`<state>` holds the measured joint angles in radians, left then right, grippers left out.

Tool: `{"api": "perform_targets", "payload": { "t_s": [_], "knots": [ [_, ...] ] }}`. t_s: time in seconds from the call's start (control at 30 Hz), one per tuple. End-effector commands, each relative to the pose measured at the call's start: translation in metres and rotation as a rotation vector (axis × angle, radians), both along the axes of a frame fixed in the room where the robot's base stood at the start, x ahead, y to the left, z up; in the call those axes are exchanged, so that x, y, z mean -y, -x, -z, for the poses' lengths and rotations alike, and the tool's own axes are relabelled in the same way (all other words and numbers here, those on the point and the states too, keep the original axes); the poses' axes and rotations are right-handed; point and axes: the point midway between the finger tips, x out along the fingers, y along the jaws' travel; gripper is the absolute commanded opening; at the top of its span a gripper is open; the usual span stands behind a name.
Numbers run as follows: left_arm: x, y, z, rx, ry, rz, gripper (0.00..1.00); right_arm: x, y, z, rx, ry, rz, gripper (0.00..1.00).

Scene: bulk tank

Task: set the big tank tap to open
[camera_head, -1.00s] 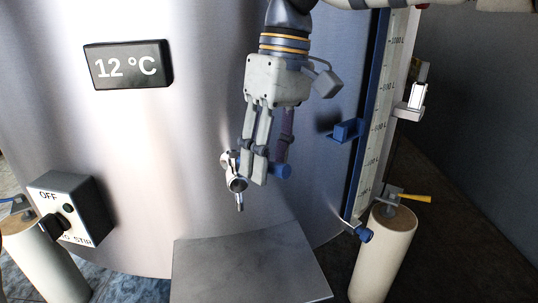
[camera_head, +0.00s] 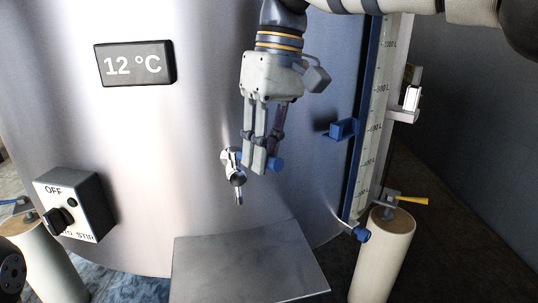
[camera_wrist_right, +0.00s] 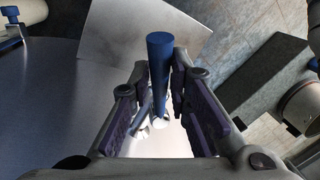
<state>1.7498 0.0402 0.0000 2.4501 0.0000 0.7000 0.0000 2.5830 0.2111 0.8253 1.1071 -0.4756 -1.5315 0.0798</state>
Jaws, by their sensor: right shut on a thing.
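The big tank tap (camera_head: 230,160) is a small chrome tap on the front of the shiny steel tank (camera_head: 205,120), with its spout pointing down. Its blue handle (camera_head: 277,163) sticks out to the right. My right gripper (camera_head: 259,158) comes from above and is shut on the handle, with the blue end showing past the fingers. In the right wrist view the blue handle (camera_wrist_right: 159,60) stands between the two fingers, and some chrome shows below it. The fingers partly hide the joint of handle and tap. My left gripper is not in view.
A grey plate or stand (camera_head: 245,268) lies below the tap. A stir switch box (camera_head: 72,205) is at lower left. A level gauge (camera_head: 372,120) with a blue slider (camera_head: 342,129) is at right. A post (camera_head: 382,255) with a yellow-handled valve (camera_head: 411,200) stands beside it.

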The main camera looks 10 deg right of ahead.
Motion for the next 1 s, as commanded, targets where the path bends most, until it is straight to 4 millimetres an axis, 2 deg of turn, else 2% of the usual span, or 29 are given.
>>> {"api": "perform_targets", "payload": {
  "t_s": [0.13, 0.17, 0.23, 0.57, 0.8, 1.0],
  "knots": [
    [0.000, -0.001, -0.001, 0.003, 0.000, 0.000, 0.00, 0.000, 0.002, -0.001, -0.004, 0.002, -0.001, 0.00],
    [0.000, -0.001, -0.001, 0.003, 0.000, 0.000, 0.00, 0.001, 0.002, -0.001, -0.004, 0.002, -0.001, 0.22],
    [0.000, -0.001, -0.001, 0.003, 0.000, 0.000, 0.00, 0.000, 0.002, -0.001, -0.004, 0.002, -0.001, 0.38],
    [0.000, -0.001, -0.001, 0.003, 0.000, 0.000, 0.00, 0.001, 0.001, -0.004, -0.002, 0.002, 0.000, 0.38],
    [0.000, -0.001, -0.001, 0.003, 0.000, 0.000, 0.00, 0.009, -0.004, -0.053, 0.001, 0.001, 0.002, 0.38],
    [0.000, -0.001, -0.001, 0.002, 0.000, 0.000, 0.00, 0.012, -0.006, -0.072, -0.003, 0.001, -0.001, 0.38]
  ]
}}
